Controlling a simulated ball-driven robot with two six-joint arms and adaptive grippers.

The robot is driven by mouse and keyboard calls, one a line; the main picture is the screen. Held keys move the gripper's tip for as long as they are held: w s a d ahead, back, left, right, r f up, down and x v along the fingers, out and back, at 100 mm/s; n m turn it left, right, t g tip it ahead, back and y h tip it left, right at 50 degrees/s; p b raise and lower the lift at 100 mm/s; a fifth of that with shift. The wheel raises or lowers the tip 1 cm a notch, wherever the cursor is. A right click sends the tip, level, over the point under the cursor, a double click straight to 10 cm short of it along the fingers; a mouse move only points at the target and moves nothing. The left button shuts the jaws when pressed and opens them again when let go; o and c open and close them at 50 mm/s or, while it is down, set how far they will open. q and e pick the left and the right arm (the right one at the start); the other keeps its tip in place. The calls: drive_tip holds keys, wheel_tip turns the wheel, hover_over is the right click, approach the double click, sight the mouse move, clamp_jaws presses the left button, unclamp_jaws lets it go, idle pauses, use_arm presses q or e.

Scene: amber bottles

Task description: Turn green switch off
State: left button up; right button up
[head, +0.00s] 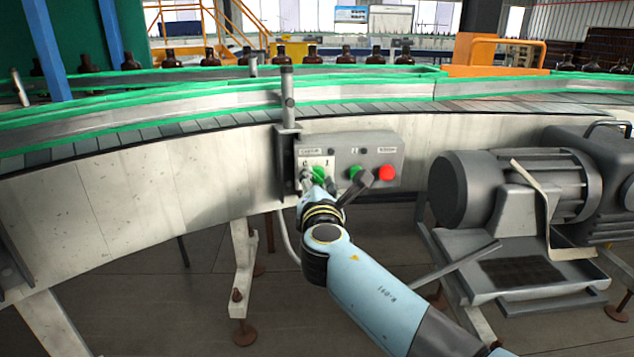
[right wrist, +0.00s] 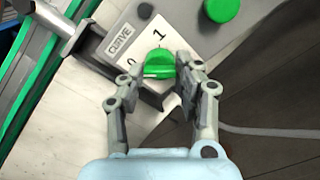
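The green switch (head: 319,174) is a rotary knob on a white plate marked 0 and 1, at the left of a grey control box (head: 347,150). The right wrist view shows the switch (right wrist: 159,63) close up, its raised grip lying roughly across the picture; I cannot tell for sure which mark it points to. My right gripper (head: 330,186) is at the box. In the right wrist view its fingers (right wrist: 161,77) stand apart on both sides of the switch, the right fingertip very near or touching it. My left gripper is not in view.
A green button (head: 355,173) and a red button (head: 387,173) sit to the right on the same box. A conveyor (head: 200,129) with green rails runs behind, with amber bottles (head: 313,54) beyond. A grey motor (head: 480,187) stands at the right.

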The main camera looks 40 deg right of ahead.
drive_tip(key=o, duration=0.4)
drive_tip(key=shift+f, duration=0.1)
drive_tip(key=v, duration=0.7)
drive_tip(key=shift+s+a, duration=0.2)
drive_tip(key=shift+s, duration=0.05)
drive_tip(key=s+f+m+g+y, duration=0.25)
drive_tip(key=s+f, duration=0.45)
drive_tip(key=f, duration=0.5)
drive_tip(key=s+f+m+g+y, duration=0.1)
drive_tip(key=s+f+g, duration=0.2)
drive_tip(key=s+f, duration=0.65)
drive_tip(key=s+f+m+g+y, duration=0.1)
drive_tip(key=s+f+g, duration=0.25)
drive_tip(key=f, duration=1.05)
drive_tip(key=s+f+m+g+y, duration=0.1)
drive_tip(key=s+f+m, duration=0.3)
drive_tip(key=s, duration=0.5)
drive_tip(key=s+f+m+g+y, duration=0.1)
drive_tip(key=s+f+m, duration=0.3)
drive_tip(key=s, duration=0.6)
drive_tip(key=s+a+f+m+g+y, duration=0.1)
drive_tip(key=s+f+m+g+y, duration=0.1)
drive_tip(key=s+f+m, duration=0.3)
drive_tip(key=shift+s+m+g, duration=0.4)
drive_tip(key=shift+s+m, duration=0.4)
drive_tip(key=shift+s, duration=0.55)
drive_tip(key=shift+s+m+g, duration=0.4)
drive_tip(key=shift+s+m, duration=0.35)
drive_tip(key=shift+s, duration=0.6)
